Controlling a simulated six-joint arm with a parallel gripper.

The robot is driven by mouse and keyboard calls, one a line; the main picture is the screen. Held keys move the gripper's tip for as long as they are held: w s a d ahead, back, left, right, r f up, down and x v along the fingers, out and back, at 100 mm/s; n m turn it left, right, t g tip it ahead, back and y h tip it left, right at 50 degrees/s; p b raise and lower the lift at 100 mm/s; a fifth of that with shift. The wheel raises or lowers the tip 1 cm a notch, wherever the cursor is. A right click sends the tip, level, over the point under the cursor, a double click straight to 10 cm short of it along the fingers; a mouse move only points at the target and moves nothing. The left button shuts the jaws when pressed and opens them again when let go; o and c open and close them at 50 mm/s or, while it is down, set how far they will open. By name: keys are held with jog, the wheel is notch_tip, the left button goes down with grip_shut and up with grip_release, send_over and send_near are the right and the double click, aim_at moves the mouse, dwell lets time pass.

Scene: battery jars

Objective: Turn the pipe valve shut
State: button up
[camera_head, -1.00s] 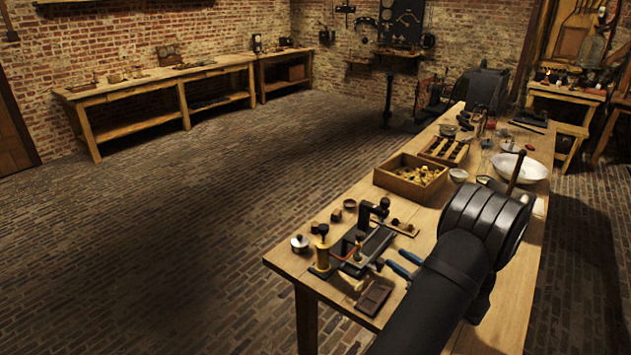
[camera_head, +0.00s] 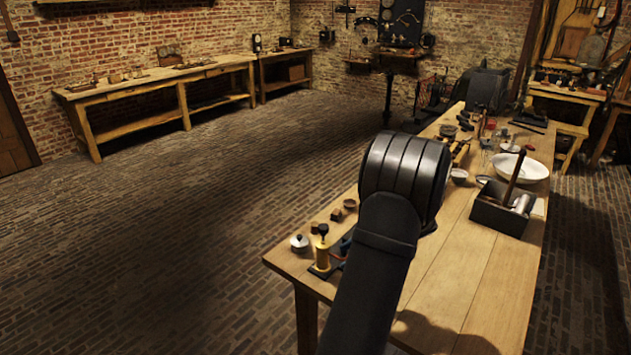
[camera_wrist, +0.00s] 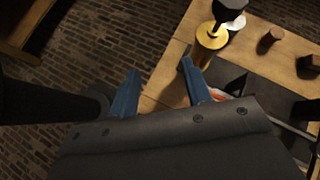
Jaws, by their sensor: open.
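No part that I can clearly name as a pipe valve shows. A brass cylinder with a black knob (camera_head: 321,250) stands upright near the bench's front left corner. It also shows at the top of the wrist view (camera_wrist: 210,42). A dark base plate is partly visible beside it. My gripper (camera_wrist: 160,84) has two blue fingers, spread apart with nothing between them. The fingers are over the bench edge, left of the brass cylinder and apart from it in the wrist view. In the head view my own arm hides the gripper and most of the apparatus beside the cylinder.
A small lidded metal pot (camera_head: 299,243) and small brown blocks (camera_head: 336,215) stand near the cylinder. A dark open box (camera_head: 500,213) with a handled tool and a white bowl (camera_head: 520,167) are farther right. The bench's front right is clear.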

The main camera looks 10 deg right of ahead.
jog(key=w+a+r+n+h, duration=0.4)
jog(key=r+n+h, duration=0.15)
jog(key=r, duration=0.25)
jog(key=w+a+r+n+h, duration=0.3)
jog(key=a+r+n+h, duration=0.15)
jog(key=r+h, duration=0.35)
jog(key=shift+y, duration=0.55)
jog(key=x, duration=0.7)
jog(key=shift+d+f, duration=0.15)
jog(key=shift+d, duration=0.1)
jog(key=w+v, duration=0.1)
jog(key=v, duration=0.9)
jog(key=shift+r+g, duration=0.3)
jog(key=shift+s+d, duration=0.1)
jog(key=shift+d, duration=0.05)
